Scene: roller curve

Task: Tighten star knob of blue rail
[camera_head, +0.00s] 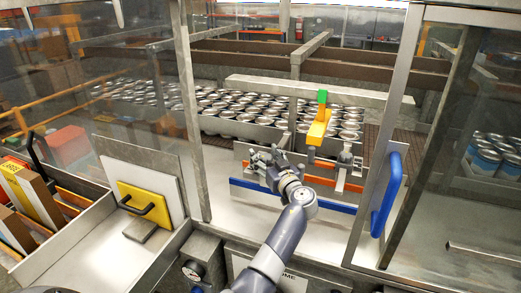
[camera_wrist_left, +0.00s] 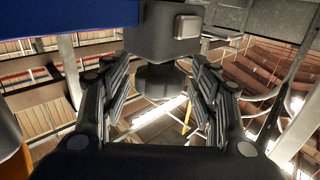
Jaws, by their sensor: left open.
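The blue rail (camera_head: 333,205) runs low across the front of the conveyor opening in the head view. A blue strip that looks like it also crosses the top left of the left wrist view (camera_wrist_left: 55,14). My left gripper (camera_head: 262,158) is at the left part of the rails and hides what is behind it. In the left wrist view its two fingers are open. A dark knob-like piece (camera_wrist_left: 157,80) under a grey block (camera_wrist_left: 165,32) shows between the fingers, which stand apart from it. Its star shape is not clear. My right gripper is not in view.
An orange rail (camera_head: 350,187) runs above the blue one, with a yellow-orange piece with a green top (camera_head: 318,125) near it. Many cans (camera_head: 235,112) fill the conveyor behind. A door frame with a blue handle (camera_head: 386,195) stands right. A yellow plate (camera_head: 145,203) is at left.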

